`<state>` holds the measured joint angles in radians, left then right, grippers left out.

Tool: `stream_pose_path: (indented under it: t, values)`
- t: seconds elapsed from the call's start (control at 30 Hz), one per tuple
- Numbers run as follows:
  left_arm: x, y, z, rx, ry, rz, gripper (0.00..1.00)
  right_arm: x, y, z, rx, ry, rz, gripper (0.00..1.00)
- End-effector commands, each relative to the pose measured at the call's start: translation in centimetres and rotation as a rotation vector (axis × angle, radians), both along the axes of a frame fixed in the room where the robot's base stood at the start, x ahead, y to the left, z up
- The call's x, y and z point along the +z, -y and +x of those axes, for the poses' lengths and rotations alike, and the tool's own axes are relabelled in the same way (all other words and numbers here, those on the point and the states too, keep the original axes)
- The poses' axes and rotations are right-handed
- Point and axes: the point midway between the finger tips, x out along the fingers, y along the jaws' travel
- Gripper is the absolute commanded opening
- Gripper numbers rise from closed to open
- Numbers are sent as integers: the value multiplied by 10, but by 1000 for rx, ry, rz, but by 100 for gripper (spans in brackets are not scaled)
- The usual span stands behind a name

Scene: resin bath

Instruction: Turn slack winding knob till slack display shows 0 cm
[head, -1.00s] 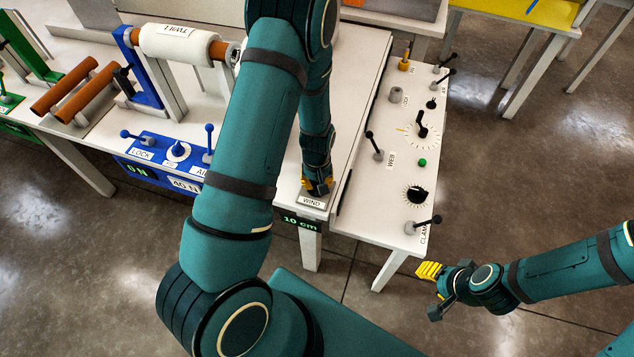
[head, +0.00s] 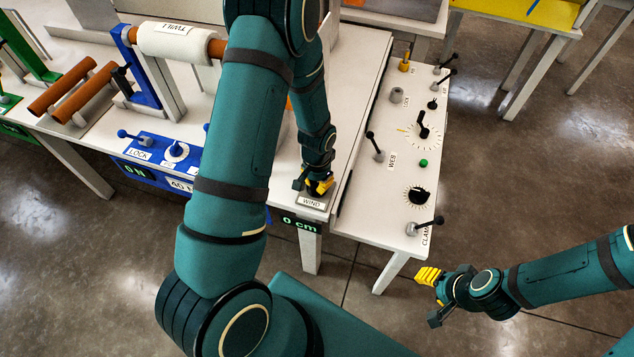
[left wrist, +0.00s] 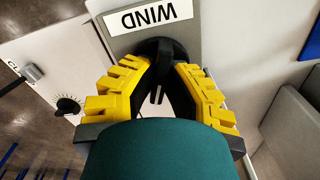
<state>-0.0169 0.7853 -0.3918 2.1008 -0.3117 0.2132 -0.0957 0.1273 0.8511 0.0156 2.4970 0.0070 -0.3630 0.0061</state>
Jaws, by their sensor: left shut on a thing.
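The slack winding knob (left wrist: 155,48) is a dark round knob on a grey plate labelled WIND (head: 313,202). The plate also shows in the left wrist view (left wrist: 200,38). My left gripper (head: 320,187) points down over the plate. In the left wrist view its yellow-padded fingers (left wrist: 160,85) are closed around the knob, which they partly hide. The slack display (head: 300,224) below the plate on the table's front edge reads 0 cm in green. My right gripper (head: 432,294) hangs empty over the floor at the right; its finger gap is not clear.
A white panel (head: 385,200) to the right carries levers, dials and a green button (head: 423,163). A white TWILL roll (head: 172,42) is behind. My left arm hides part of the table.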

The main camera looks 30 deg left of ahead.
Motion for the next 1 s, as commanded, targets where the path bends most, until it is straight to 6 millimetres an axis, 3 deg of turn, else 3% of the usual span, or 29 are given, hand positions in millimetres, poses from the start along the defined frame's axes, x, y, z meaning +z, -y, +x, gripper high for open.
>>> stream_pose_path:
  t: [0.57, 0.6, 0.67, 1.0]
  values:
    - [-1, 1, -2, -31, -5, -1, 0, -1, 0, 0, 0, -1, 0, 47]
    - [-1, 1, -2, -31, -5, -1, 24, -1, 0, 0, 0, -1, 0, 47]
    - [-1, 1, -1, -31, -4, -1, 42, -1, 0, 0, 0, -1, 0, 47]
    - [2, 0, 0, -30, 0, 0, 42, -1, 0, 0, 0, 0, 0, 47]
